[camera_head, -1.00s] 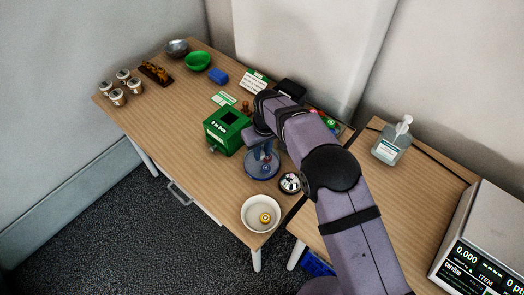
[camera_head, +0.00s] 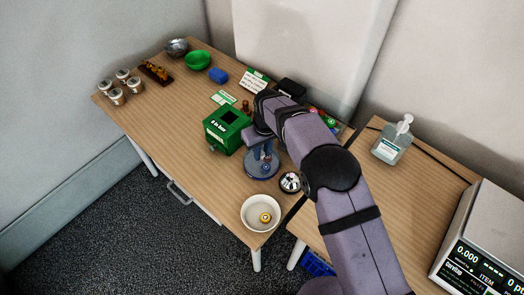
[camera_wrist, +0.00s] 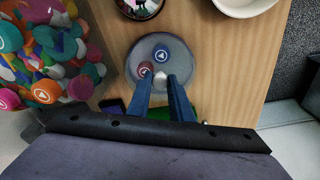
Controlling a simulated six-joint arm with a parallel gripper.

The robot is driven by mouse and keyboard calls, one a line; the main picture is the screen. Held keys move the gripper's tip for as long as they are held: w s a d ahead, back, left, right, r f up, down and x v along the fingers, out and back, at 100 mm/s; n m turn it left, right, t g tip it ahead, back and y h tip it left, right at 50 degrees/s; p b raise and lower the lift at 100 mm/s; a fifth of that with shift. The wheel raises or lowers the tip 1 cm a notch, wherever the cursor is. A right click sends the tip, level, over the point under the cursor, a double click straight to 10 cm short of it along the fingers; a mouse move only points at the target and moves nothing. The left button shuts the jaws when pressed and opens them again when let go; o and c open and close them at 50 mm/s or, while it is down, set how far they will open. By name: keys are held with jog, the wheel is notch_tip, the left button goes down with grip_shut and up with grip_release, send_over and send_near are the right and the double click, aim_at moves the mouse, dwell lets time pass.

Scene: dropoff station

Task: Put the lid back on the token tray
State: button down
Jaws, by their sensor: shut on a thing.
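A round, grey-blue, see-through lid (camera_wrist: 183,53) with a pale knob (camera_wrist: 160,80) is in the wrist view; in the head view it shows below my gripper (camera_head: 263,158). My gripper (camera_wrist: 161,80) is shut on the knob. A blue token (camera_wrist: 160,56) and a reddish token (camera_wrist: 145,70) show within the lid's outline; I cannot tell whether they are under it. The lid's height above the table is unclear. Many coloured tokens (camera_wrist: 42,55) lie close together at the left of the wrist view. In the head view, a few tokens (camera_head: 331,124) show behind my arm, which hides most of that tray.
A green box (camera_head: 226,130) stands just left of my gripper. A bell (camera_head: 289,183) and a white bowl (camera_head: 247,220) are in front. A sanitizer bottle (camera_head: 391,145) stands on the right table. The table's front left is clear.

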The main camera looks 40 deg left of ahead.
jog(key=c, duration=1)
grip_release()
jog(key=shift+r, duration=0.1)
jog(key=shift+r+p, duration=2.2)
jog(key=shift+r, duration=1.25)
grip_shut()
